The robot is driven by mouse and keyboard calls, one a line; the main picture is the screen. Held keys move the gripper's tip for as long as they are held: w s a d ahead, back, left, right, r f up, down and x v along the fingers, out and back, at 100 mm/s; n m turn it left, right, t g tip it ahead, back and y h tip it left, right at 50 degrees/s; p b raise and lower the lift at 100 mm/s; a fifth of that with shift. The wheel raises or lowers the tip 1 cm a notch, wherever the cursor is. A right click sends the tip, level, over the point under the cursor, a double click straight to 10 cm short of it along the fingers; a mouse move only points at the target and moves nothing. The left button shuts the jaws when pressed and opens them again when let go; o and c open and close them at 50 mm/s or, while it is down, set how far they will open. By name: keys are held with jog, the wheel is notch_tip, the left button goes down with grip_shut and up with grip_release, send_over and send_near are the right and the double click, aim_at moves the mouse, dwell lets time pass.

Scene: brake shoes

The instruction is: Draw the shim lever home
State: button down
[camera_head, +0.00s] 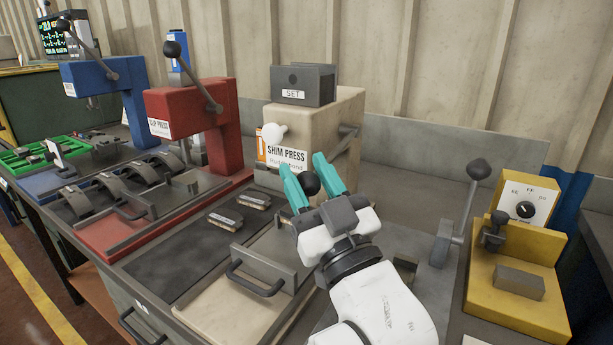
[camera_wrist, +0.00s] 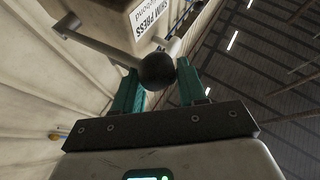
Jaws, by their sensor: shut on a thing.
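The shim press (camera_head: 345,106) is a beige block with a SHIM PRESS label, standing at the back of the bench. Its grey lever (camera_head: 345,141) runs from the press's right side down towards my gripper (camera_head: 305,167). The lever ends in a black ball knob (camera_head: 310,183). My gripper's two teal fingers are shut on this knob from either side. In the wrist view the knob (camera_wrist: 157,70) sits between the fingers, and the lever rod (camera_wrist: 100,46) runs up and left from it. The press's lower part is partly hidden behind my gripper.
A red press (camera_head: 190,110) and a blue press (camera_head: 105,78) stand to the left. A beige plate with a black handle (camera_head: 255,280) lies in front. Right of my arm are an upright lever with a black knob (camera_head: 479,169) and a yellow fixture (camera_head: 525,265).

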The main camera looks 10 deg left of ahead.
jog(key=shift+w+d+f+h, duration=0.1)
jog(key=shift+w+f+h, duration=0.1)
jog(key=shift+f, duration=0.35)
jog(key=shift+w+f+h, duration=0.1)
jog(key=shift+w+f, duration=0.05)
jog(key=shift+f, duration=0.35)
jog(key=c, duration=0.7)
grip_release()
jog(key=shift+d, duration=0.1)
jog(key=shift+s, duration=0.15)
jog(key=s+d, duration=0.2)
jog(key=s, duration=0.1)
jog(key=s+d, duration=0.3)
jog(key=s, duration=0.1)
jog(key=s+d+r, duration=0.1)
jog(key=s+d, duration=0.2)
jog(key=shift+s, duration=0.4)
